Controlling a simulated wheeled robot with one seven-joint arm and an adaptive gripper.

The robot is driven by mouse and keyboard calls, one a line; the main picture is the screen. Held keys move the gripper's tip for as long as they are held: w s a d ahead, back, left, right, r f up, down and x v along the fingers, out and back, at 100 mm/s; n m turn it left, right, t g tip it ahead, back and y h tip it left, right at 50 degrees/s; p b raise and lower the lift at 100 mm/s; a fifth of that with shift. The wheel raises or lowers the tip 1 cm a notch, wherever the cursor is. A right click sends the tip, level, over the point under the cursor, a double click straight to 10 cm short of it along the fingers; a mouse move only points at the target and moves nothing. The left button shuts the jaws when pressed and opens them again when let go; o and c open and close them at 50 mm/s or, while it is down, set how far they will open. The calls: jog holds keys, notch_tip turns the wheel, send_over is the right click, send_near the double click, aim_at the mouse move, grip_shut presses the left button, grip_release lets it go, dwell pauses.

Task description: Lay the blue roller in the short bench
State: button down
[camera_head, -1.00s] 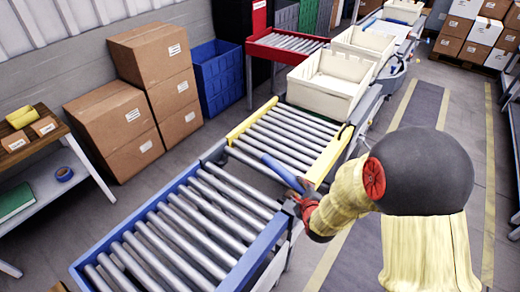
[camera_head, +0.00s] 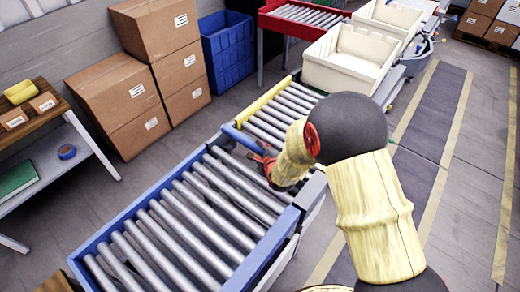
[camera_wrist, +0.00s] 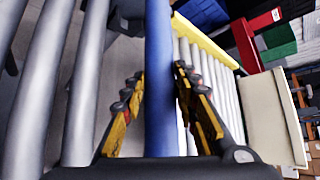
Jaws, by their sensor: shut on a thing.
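The blue roller (camera_head: 241,138) lies crosswise above the junction of two roller benches. In the wrist view the blue roller (camera_wrist: 158,70) runs up between the two fingers of my gripper (camera_wrist: 160,105), which is shut on it. My gripper (camera_head: 264,166) holds the roller near its right end in the head view. The nearer bench has a blue frame (camera_head: 150,193) and grey rollers. The farther one has a yellow side rail (camera_head: 264,101) and looks shorter. An open gap (camera_wrist: 112,70) with floor below lies left of the roller. I cannot tell whether the roller touches a frame.
A cream bin (camera_head: 346,60) stands beyond the yellow-railed bench. A red-framed bench (camera_head: 300,17) is farther back. Cardboard boxes (camera_head: 142,82) and a blue crate (camera_head: 229,50) stand at the left. A shelf with blue tape (camera_head: 67,152) is at far left. The right aisle is clear.

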notch_tip(320, 180, down, 9)
jog(key=b, duration=0.5)
jog(key=shift+s+d+f, duration=0.15)
jog(key=shift+s+f, duration=0.05)
jog(key=shift+s, duration=0.15)
jog(key=c, duration=1.5)
grip_release()
jog(key=shift+s+f, duration=0.1)
jog(key=shift+o, duration=0.6)
jog(key=shift+s, duration=0.1)
jog(key=shift+o, duration=0.4)
jog(key=v, duration=0.3)
jog(key=r+v, duration=0.1)
jog(key=v, duration=0.2)
jog(key=w+v, duration=0.1)
jog(key=v, duration=0.3)
jog(key=shift+r, duration=0.3)
jog(key=shift+s+d+r, duration=0.3)
jog(key=shift+s+r, duration=0.2)
jog(key=shift+r, duration=0.05)
